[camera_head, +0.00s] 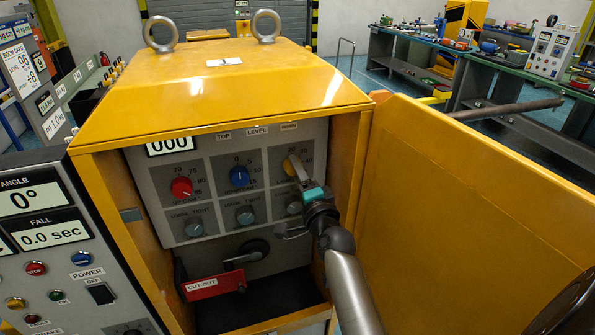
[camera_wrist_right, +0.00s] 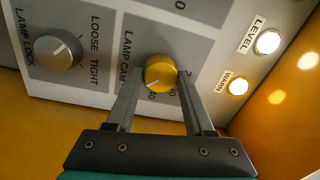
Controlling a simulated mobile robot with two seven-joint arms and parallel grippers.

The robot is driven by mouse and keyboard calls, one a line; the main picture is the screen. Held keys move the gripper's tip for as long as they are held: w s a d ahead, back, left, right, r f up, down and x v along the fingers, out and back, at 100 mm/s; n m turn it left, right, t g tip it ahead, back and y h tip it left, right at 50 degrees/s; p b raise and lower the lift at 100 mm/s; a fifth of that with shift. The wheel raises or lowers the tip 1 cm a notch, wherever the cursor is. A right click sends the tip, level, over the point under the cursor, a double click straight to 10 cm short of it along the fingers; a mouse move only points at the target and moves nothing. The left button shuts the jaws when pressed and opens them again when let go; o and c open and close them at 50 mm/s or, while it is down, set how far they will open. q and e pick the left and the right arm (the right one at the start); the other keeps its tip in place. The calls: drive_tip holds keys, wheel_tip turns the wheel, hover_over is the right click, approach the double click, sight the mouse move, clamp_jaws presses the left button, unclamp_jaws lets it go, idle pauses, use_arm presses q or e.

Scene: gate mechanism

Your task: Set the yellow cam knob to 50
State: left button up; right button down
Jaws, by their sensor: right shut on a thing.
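The yellow cam knob (camera_head: 289,164) is on the upper right of the grey panel inside the yellow cabinet. My right gripper (camera_wrist_right: 158,77) is shut on the yellow knob, one finger on each side. In the head view my right gripper (camera_head: 296,167) reaches the knob from the lower right and partly hides it. Some numbers around the knob are legible only in part, and its exact setting cannot be read. My left gripper is not in view.
A red knob (camera_head: 181,188) and a blue knob (camera_head: 239,176) sit left of the yellow one, with grey lock knobs (camera_head: 245,215) below. A red cut-out lever (camera_head: 213,286) is lower down. The open yellow door (camera_head: 450,200) stands close on the right.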

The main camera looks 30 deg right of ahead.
idle(0.3)
drive_tip(key=shift+c, duration=1.4)
unclamp_jaws()
drive_tip(key=r+b+v, duration=0.1)
drive_tip(key=b+v, duration=0.1)
drive_tip(key=v, duration=1.3)
drive_tip(key=shift+f, duration=0.45)
drive_tip(key=shift+s, duration=0.1)
